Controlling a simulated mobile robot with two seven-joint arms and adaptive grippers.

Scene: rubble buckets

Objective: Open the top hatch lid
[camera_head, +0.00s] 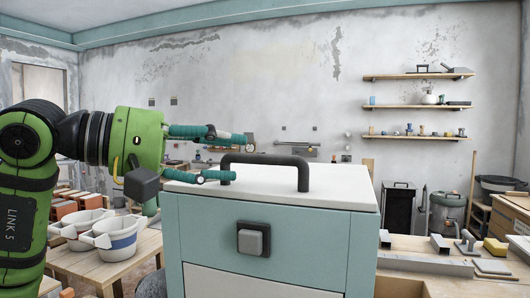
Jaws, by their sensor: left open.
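The hatch lid (335,189) is the flat white top of a pale teal cabinet (310,245), and it lies shut. A black bar handle (280,160) stands up from the lid. My left gripper (240,158) comes in from the left with its two teal fingers spread apart. In the picture the upper finger ends above the handle's left end, and the lower finger ends beside the handle's left foot. I cannot tell whether either finger touches the handle. Nothing is held between them. My right gripper is not in view.
A square grey knob (253,239) sticks out of the cabinet front. White buckets (112,238) stand on a wooden table (93,268) at the left. A bench (430,270) with blocks and metal parts is at the right. The space above the lid looks clear.

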